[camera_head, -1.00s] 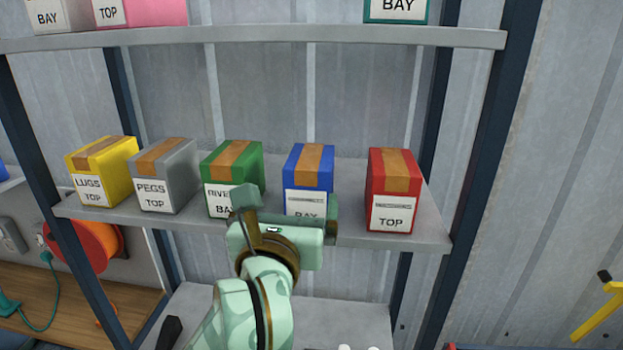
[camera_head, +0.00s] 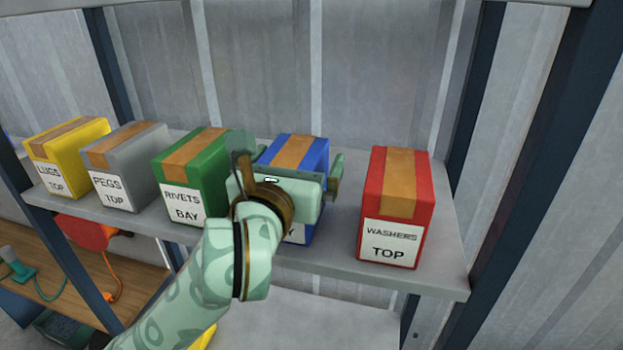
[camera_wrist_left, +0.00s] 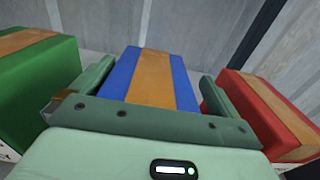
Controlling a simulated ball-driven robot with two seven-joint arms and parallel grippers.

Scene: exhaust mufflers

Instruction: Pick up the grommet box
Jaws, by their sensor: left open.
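A blue box (camera_head: 308,150) with brown tape stands upright on the shelf (camera_head: 335,235). Its label is almost wholly hidden behind my gripper, so I cannot read the name on it. No box with a readable label says grommets. My left gripper (camera_head: 290,163) is in front of the blue box, its fingers apart on either side of it. In the left wrist view the blue box (camera_wrist_left: 127,72) lies between the open fingers, with a visible gap at the right finger. My right gripper is not in view.
The green RIVETS box (camera_head: 190,170) stands close left of my gripper, then the grey PEGS box (camera_head: 125,165) and yellow LUGS box (camera_head: 68,155). The red WASHERS box (camera_head: 398,210) stands to the right, with a bare gap before it. Dark posts frame the shelf.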

